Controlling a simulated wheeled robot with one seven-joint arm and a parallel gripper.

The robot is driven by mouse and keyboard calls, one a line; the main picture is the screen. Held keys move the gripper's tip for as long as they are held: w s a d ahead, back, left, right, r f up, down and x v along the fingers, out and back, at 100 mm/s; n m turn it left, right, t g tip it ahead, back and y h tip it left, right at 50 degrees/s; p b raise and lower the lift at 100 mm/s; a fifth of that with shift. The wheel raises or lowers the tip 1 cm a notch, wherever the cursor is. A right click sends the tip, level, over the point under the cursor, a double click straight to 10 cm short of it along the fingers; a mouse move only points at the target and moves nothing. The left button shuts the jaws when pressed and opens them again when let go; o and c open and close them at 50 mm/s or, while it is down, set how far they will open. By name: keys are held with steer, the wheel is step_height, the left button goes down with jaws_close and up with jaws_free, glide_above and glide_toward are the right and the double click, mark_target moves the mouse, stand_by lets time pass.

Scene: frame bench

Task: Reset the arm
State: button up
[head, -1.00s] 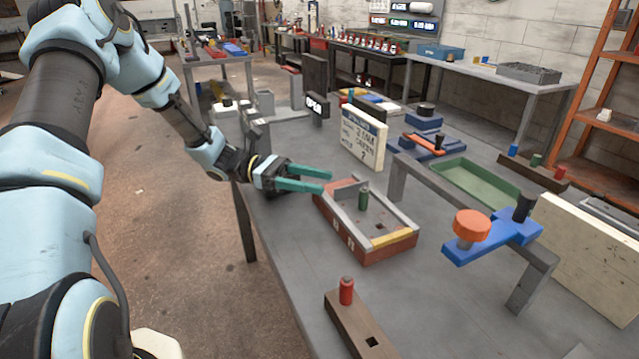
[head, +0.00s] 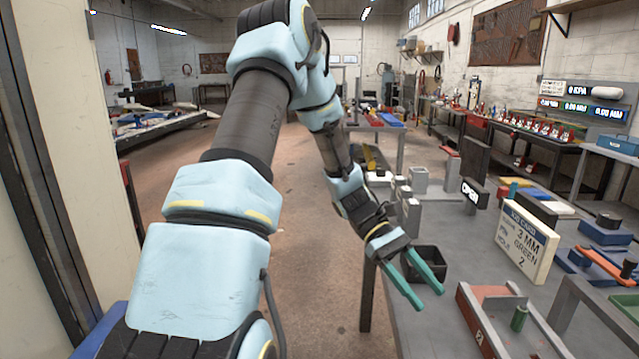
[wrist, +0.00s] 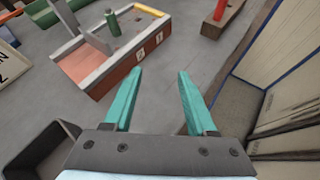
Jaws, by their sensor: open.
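My gripper (head: 427,295) is open and empty, its two green fingers spread apart. In the head view it hangs at the left edge of the grey bench, beside a black open bin (head: 430,262). In the wrist view, the gripper (wrist: 153,88) points toward a red and grey fixture box (wrist: 122,60), with bare grey bench between them. My arm is bent, with its elbow raised and its forearm slanting down to the bench.
A green peg (head: 519,318) stands in the fixture box. A sign (head: 527,240) reading "3 MM GREEN 2" stands behind it. A red peg (wrist: 219,10) stands on a brown block. Blue tools and a grey frame lie to the right. Open floor (head: 300,270) lies left of the bench.

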steer(key=w+a+r+m+t+y, duration=0.1)
steer(key=a+t, duration=0.4)
steer(key=a, duration=0.7)
steer(key=w+a+r+m+t+y, duration=0.1)
steer(key=a+r+m+t+y, duration=0.2)
steer(key=a, duration=1)
steer(key=m+t+y, duration=0.2)
steer(key=t+y, duration=0.1)
steer(key=shift+w+a+r+m, duration=0.2)
steer(key=shift+a+m, duration=0.1)
steer(key=shift+m, duration=0.1)
